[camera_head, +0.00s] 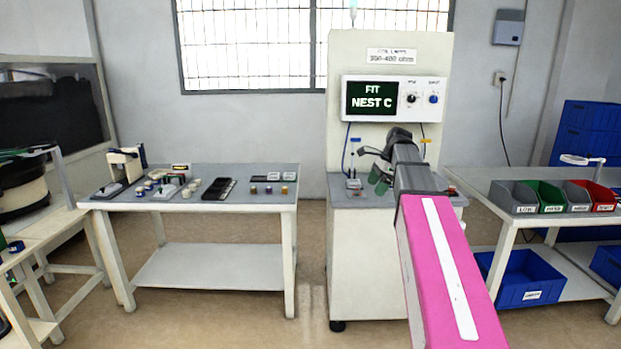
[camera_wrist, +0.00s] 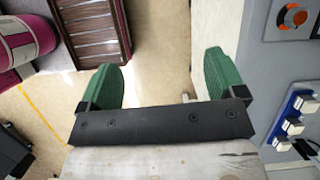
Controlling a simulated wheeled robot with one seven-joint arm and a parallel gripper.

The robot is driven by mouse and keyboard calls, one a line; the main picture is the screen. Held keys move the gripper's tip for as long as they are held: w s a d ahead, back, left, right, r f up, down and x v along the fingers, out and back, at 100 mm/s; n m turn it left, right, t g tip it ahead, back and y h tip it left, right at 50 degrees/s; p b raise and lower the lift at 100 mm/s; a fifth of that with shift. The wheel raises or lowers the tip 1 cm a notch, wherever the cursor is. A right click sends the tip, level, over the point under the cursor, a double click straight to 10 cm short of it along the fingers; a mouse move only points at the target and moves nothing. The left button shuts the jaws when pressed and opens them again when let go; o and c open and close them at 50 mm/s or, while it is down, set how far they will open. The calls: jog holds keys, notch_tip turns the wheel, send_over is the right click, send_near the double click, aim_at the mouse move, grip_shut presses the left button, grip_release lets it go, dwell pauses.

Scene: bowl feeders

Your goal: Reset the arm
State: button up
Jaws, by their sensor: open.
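My gripper (camera_head: 379,181) is in front of the pale test cabinet in the head view, with its green fingers pointing down over the cabinet's grey ledge. In the wrist view my gripper (camera_wrist: 160,84) shows two green fingers wide apart with nothing between them. Bare floor shows through the gap. My pink and grey arm reaches up from the lower right of the head view and hides part of the ledge.
The test cabinet (camera_head: 390,45) has a screen (camera_head: 371,98) reading "FIT NEST C". A table (camera_head: 215,269) with small parts stands at left. At right, a bench holds a green bin (camera_head: 540,197) among others. Floor between left table and cabinet is clear.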

jog(key=s+a+f+n+h, duration=0.1)
jog(key=s+f+n, duration=0.4)
jog(key=f, duration=0.6)
jog(key=s+a+f+n+h, duration=0.1)
jog(key=s+f+n+h, duration=0.1)
jog(key=s+f+n, duration=0.4)
jog(key=s+a+f+n+h, duration=0.1)
jog(key=s+f+n, duration=0.5)
jog(key=f, duration=1.1)
jog(key=s+a, duration=0.1)
jog(key=s, duration=0.2)
jog(key=shift+s+f, duration=0.4)
jog(key=shift+a, duration=0.1)
